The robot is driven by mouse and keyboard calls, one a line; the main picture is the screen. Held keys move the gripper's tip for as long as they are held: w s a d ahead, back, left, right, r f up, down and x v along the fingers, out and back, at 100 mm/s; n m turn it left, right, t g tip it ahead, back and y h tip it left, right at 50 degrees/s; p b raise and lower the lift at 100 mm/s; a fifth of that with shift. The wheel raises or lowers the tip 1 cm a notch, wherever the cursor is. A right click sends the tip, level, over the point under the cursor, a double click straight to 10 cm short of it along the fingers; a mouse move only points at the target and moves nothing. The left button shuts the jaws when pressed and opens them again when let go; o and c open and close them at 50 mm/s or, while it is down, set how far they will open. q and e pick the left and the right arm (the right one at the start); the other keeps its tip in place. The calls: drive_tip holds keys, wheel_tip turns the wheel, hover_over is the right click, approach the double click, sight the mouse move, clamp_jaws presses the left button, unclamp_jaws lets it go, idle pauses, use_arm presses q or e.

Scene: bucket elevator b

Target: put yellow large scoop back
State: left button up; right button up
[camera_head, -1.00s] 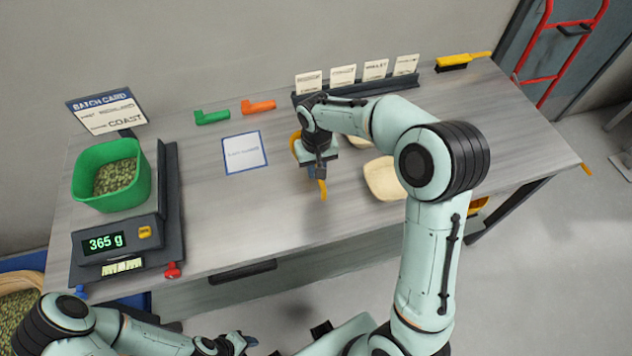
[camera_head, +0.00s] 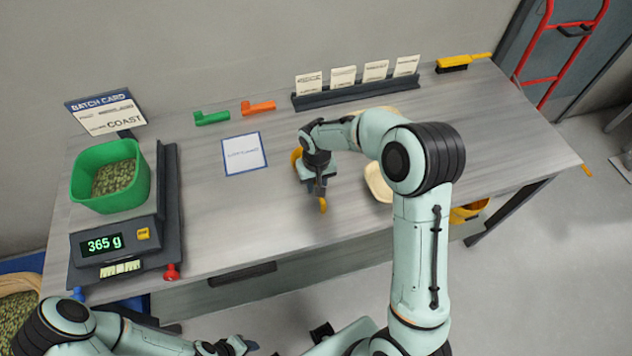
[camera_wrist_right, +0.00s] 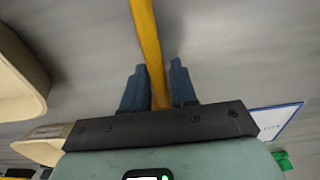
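The yellow large scoop (camera_head: 323,204) is mostly hidden by my right gripper (camera_head: 318,188) in the head view; yellow parts show on both sides of it. In the right wrist view its yellow handle (camera_wrist_right: 149,45) runs between the two blue fingers of my right gripper (camera_wrist_right: 160,88), which look closed on it. The gripper is over the middle of the table, right of the white blue-edged card (camera_head: 244,153). Whether the scoop touches the table is unclear. My left gripper (camera_head: 240,344) is at the bottom edge, off the table; its finger opening is not clear.
A green bin (camera_head: 112,200) of beans stands on the scale (camera_head: 140,250), which reads 365 g. Cream trays (camera_head: 378,183) lie right of the gripper, partly behind my arm. A card rack (camera_head: 355,95) stands behind.

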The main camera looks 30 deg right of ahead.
drive_tip(key=shift+o, duration=0.9)
drive_tip(key=shift+r, duration=0.1)
drive_tip(key=shift+r, duration=0.25)
use_arm(q)
drive_tip(key=shift+w+r+p, duration=0.5)
drive_tip(key=shift+r, duration=0.2)
use_arm(e)
wheel_tip(320, 180, up, 12)
drive_tip(key=shift+s+f, duration=0.15)
